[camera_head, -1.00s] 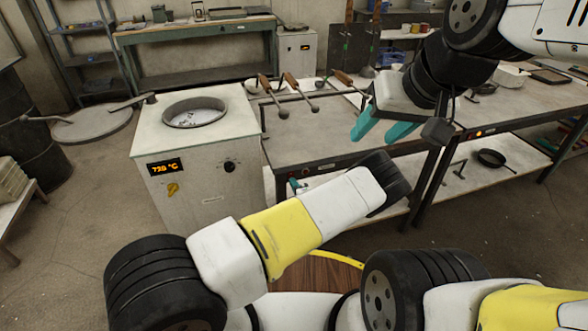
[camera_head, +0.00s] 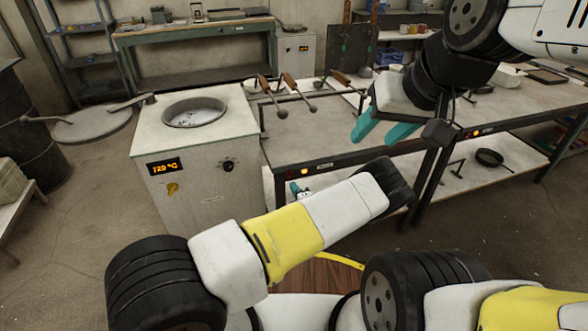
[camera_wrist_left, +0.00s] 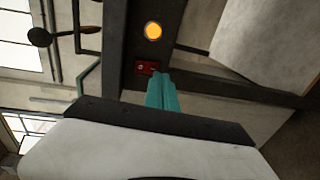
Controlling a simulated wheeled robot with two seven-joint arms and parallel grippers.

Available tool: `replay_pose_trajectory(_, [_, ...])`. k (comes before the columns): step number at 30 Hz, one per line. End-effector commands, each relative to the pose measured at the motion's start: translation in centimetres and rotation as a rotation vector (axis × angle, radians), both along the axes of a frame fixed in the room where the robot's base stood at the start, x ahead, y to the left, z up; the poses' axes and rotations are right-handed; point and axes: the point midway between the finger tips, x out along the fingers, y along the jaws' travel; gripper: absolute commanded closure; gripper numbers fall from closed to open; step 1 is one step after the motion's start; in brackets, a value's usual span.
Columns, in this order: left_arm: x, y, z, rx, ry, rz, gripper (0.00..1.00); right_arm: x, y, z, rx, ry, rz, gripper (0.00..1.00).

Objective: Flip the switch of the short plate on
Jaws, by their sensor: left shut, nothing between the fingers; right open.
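The short plate (camera_head: 345,138) is the bench top in the middle of the head view. On its dark front rail an orange lamp (camera_wrist_left: 153,31) glows; the lamp also shows lit in the head view (camera_head: 305,171). The red switch (camera_wrist_left: 147,67) sits beside the lamp in the left wrist view. My left gripper (camera_wrist_left: 160,76) is shut and empty, its teal fingertips right at the switch; contact is hard to tell. In the head view only a little of its teal fingers (camera_head: 295,187) shows past my forearm. My right gripper (camera_head: 373,142) is open and empty above the plate's right part.
Ladles (camera_head: 282,110) with wooden handles lie at the plate's back left. A furnace (camera_head: 195,165) with a lit display stands at the left. A longer bench (camera_head: 520,115) adjoins at the right, with a pan (camera_head: 492,158) on its lower shelf.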

Motion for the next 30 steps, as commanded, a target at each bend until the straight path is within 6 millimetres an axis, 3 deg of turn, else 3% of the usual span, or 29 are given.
replay_pose_trajectory(9, [-6.6, -2.2, -1.0, 0.001, 0.002, -0.001, 1.00, 0.0, 0.0, 0.0, 0.000, 0.000, 0.000, 0.51])
replay_pose_trajectory(15, [-9.2, -3.1, -1.3, 0.000, 0.001, 0.001, 1.00, 0.0, 0.0, 0.0, 0.000, 0.000, 0.000, 0.51])
replay_pose_trajectory(30, [-10.0, -3.3, -1.4, 0.000, 0.001, 0.002, 1.00, 0.0, 0.0, 0.0, 0.000, 0.000, 0.000, 0.51])
